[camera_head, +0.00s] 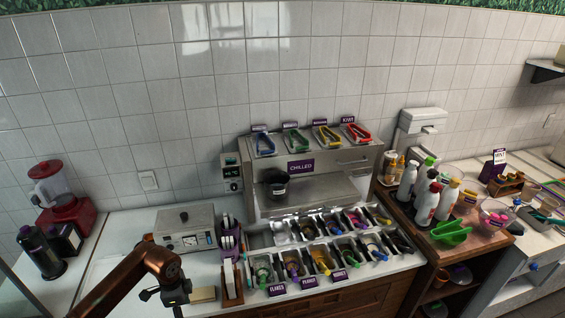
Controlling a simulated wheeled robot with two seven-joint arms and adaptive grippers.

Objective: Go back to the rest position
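My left arm comes in from the bottom left, and its dark gripper (163,296) hangs down at the front edge of the white counter (115,240). It is in front of the white-and-grey box with a dial (186,238) and left of a small pale block (203,295). The fingers are small and dark, so I cannot tell whether they are open or shut. I see nothing clearly held in it. My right gripper is not in view.
The chilled topping station (330,255) has several tubs with coloured scoops. Coloured tongs lie on its top shelf. A red blender (62,205) and dark bottles (42,252) stand at left. Squeeze bottles (427,200) and a green scoop (450,232) are on the wooden stand at right.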

